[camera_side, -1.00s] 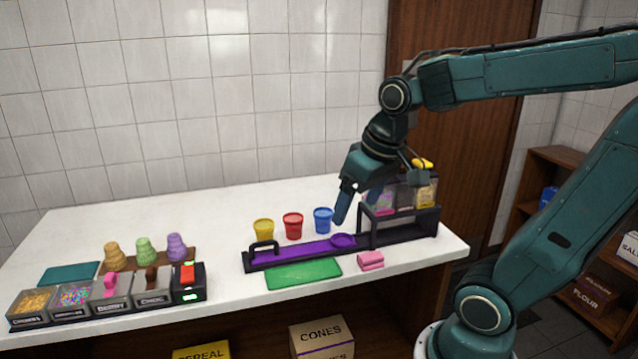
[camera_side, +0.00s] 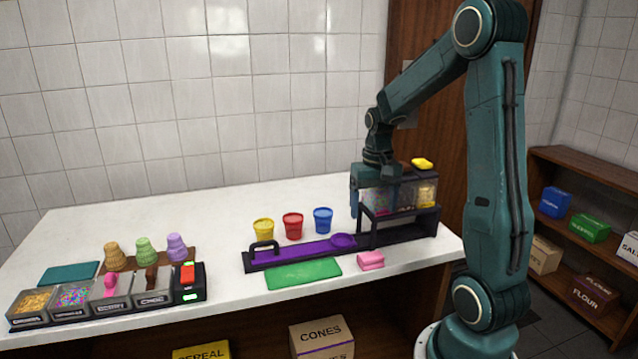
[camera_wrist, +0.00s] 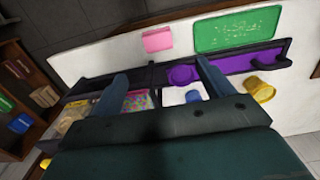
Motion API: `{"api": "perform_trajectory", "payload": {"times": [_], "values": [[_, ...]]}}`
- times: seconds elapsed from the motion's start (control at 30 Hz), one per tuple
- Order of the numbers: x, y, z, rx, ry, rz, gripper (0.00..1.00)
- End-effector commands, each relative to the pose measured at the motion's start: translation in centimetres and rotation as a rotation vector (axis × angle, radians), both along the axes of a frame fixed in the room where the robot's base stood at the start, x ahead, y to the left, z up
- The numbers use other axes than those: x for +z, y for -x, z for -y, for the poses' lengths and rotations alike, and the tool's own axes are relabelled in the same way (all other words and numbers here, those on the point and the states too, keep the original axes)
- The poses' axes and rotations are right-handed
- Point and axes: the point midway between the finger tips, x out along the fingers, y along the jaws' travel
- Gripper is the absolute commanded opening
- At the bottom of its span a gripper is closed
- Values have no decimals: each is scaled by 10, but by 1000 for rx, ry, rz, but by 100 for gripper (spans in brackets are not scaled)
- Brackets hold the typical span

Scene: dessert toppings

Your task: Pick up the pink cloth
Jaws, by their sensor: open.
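The pink cloth (camera_side: 370,260) lies folded on the white counter near its front edge, right of the green mat (camera_side: 303,273). In the wrist view the pink cloth (camera_wrist: 158,39) is at the top, beyond my fingertips, with nothing touching it. My gripper (camera_side: 360,203) is above the counter by the left end of the dispenser rack, behind the cloth. In the wrist view my gripper (camera_wrist: 160,78) has its two fingers wide apart with nothing held between them.
The dispenser rack (camera_side: 408,230) stands behind the cloth. A black tray with a purple inlay (camera_side: 295,252) lies to its left. Yellow, red and blue (camera_side: 323,220) cups stand behind the tray. Topping bins and cones are at the far left.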

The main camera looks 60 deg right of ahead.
Motion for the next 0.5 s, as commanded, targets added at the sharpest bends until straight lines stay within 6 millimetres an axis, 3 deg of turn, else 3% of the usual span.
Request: {"api": "perform_trajectory", "payload": {"times": [0.27, 0.5], "values": [[-4, 0, 1, -2, -1, -1, 80], [-29, 1, 0, -1, -3, -3, 80]]}}
